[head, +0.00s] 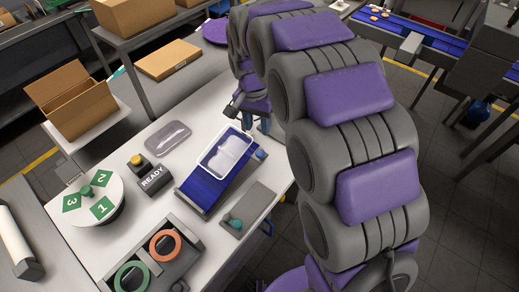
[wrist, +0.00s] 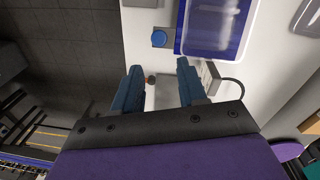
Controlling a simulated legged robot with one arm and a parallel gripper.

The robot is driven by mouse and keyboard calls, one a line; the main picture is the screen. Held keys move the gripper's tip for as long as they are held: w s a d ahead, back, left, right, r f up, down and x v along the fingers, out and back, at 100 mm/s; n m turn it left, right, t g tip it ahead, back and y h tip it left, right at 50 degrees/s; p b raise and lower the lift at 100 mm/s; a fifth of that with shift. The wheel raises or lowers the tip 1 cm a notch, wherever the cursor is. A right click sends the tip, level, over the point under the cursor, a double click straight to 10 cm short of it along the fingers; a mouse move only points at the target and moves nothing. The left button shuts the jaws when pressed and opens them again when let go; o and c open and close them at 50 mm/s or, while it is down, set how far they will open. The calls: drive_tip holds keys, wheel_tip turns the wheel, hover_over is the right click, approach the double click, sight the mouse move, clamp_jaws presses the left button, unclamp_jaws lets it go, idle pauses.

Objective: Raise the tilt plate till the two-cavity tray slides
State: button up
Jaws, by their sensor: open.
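The tilt plate (head: 203,190) is a blue ribbed board on the white table. The two-cavity tray (head: 225,150), clear with a white rim, lies on its far end. In the wrist view the tray (wrist: 218,28) covers much of the blue plate (wrist: 180,30) at the top. A round blue knob (head: 261,154) sits beside the plate; it also shows in the wrist view (wrist: 159,38). My gripper (wrist: 159,68) is open, with blue fingers apart and nothing gripped, near the table edge just short of the knob and plate. In the head view my arm partly hides it.
A READY sign (head: 152,180), a yellow-topped button (head: 137,162) and a clear lid-like tray (head: 168,138) stand left of the plate. A grey plate with a teal knob (head: 236,223) lies to its right. A grey box (wrist: 210,77) with a cable is close to my right finger.

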sight(260, 152)
drive_tip(key=f, duration=0.3)
drive_tip(key=f+b, duration=0.1)
drive_tip(key=f, duration=0.7)
drive_tip(key=shift+s+d+b, duration=0.1)
drive_tip(key=shift+d+b, duration=0.2)
drive_tip(key=shift+b, duration=0.05)
clamp_jaws()
